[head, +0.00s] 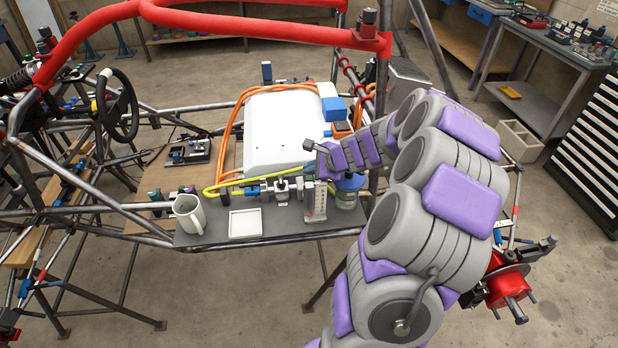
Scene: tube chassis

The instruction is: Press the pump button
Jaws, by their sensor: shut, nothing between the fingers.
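My arm reaches in from the right, and my gripper (322,168) is shut and empty above the right part of a dark work shelf (190,238). Below and right of it stands a round blue-topped unit with a metallic body (346,198), partly covered by my arm. It may be the pump, but I cannot make out a button on it. To its left are a small upright gauge-like block (316,203) and silver and blue fittings (282,190). Whether my gripper touches anything is too small to tell.
A grey mug (188,214) and a white square tray (245,224) stand on the shelf. A large white box (275,130) with orange cables lies behind. Red and grey chassis tubes surround the area, with a red tube (260,28) overhead and an upright right of the shelf.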

